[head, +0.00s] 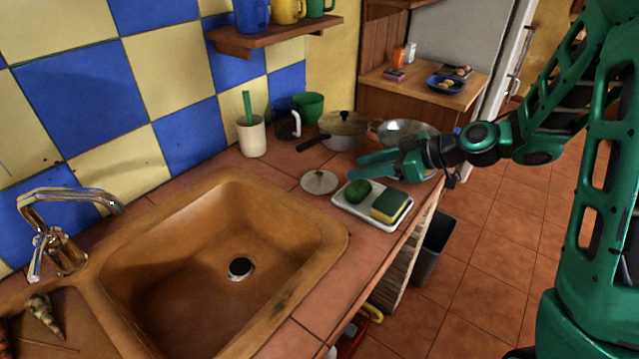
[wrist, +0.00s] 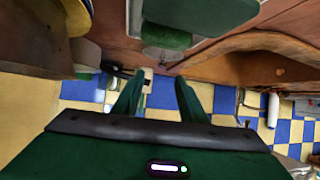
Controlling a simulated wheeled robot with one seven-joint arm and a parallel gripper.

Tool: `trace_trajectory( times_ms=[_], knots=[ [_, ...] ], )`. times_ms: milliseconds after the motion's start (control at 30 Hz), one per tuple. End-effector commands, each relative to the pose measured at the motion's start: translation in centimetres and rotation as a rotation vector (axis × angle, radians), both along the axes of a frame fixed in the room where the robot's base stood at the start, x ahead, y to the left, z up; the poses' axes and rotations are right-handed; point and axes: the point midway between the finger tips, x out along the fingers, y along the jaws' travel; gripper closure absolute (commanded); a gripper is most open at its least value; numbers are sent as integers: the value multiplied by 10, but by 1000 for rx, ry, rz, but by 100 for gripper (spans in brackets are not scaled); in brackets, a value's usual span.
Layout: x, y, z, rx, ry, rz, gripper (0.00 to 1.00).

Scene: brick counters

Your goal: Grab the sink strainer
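The sink strainer appears to be the flat, pale round disc (head: 319,181) with a small dark knob, lying on the tiled counter between the sink and the white tray. My gripper (head: 362,166) is above the counter at the far right side of the disc, over the back of the tray, with its fingers pointing left. In the wrist view, the two green fingers (wrist: 158,98) are apart with nothing between them.
A pot (head: 343,130), a white cup (head: 251,136) and a dark mug (head: 287,124) stand behind. The brown sink (head: 190,290) with its drain (head: 240,268) is at left.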

Motion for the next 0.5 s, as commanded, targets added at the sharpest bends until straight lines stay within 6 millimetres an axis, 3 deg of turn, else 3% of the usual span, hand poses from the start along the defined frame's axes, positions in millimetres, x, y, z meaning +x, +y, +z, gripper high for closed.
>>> trace_trajectory(
  times_ms=[500],
  knots=[
    [24,48,-25,13,-17,10,62]
  ],
)
